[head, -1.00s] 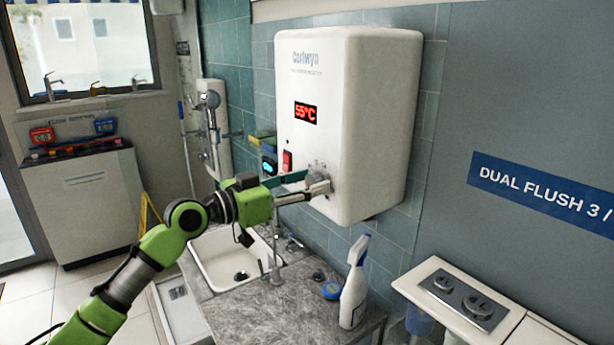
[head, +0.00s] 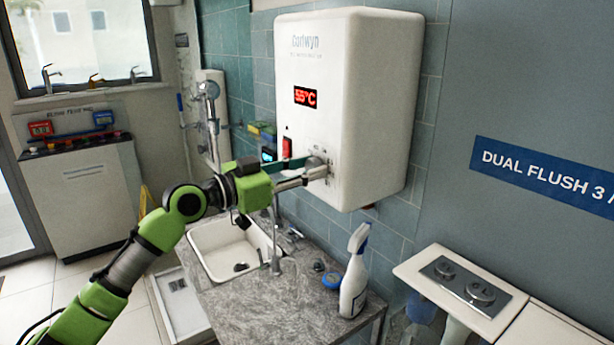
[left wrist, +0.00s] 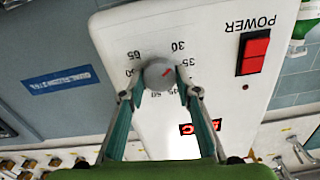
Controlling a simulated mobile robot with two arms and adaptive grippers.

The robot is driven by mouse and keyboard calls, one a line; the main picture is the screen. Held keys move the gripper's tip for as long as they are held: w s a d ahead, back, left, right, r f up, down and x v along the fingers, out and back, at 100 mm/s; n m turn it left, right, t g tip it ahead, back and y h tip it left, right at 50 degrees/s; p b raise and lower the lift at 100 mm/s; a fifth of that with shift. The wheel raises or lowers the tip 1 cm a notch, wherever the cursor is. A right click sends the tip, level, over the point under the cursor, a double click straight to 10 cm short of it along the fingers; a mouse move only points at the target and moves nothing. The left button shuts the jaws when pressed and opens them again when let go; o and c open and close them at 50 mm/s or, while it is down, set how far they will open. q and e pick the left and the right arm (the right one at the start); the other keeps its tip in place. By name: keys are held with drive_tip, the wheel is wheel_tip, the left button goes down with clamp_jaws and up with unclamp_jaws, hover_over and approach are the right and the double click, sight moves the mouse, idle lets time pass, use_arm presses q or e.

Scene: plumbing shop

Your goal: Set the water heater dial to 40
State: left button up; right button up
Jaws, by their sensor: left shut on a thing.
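The white water heater (head: 365,120) hangs on the tiled wall, and its red display (head: 305,97) reads 55°C. Its round grey dial (head: 316,162) is low on the front face. In the left wrist view the dial (left wrist: 159,74) has a red mark pointing to the upper right, near the printed 30 and 35. Other numbers around it are partly hidden or hard to read. My left gripper (head: 322,173) is at the dial. In the left wrist view its two fingers (left wrist: 160,92) are closed on the dial from both sides. My right gripper is not in view.
A red power switch (head: 287,147) is on the heater left of the dial. Below are a sink (head: 215,262) with a tap and a grey counter (head: 270,310) with a white spray bottle (head: 354,280). A dual flush plate (head: 465,282) is at the right.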

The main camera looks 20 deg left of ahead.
use_arm(q)
drive_tip(key=shift+s+d+f+m+b, duration=0.1)
drive_tip(key=shift+f+m+b, duration=0.05)
drive_tip(key=shift+m+b, duration=2.85)
drive_tip(key=shift+s+d+f+m+b, duration=0.1)
drive_tip(key=shift+m+b, duration=2)
drive_tip(key=shift+m, duration=1.7)
drive_tip(key=o, duration=1.1)
drive_tip(key=shift+c, duration=0.2)
drive_tip(key=shift+a, duration=0.1)
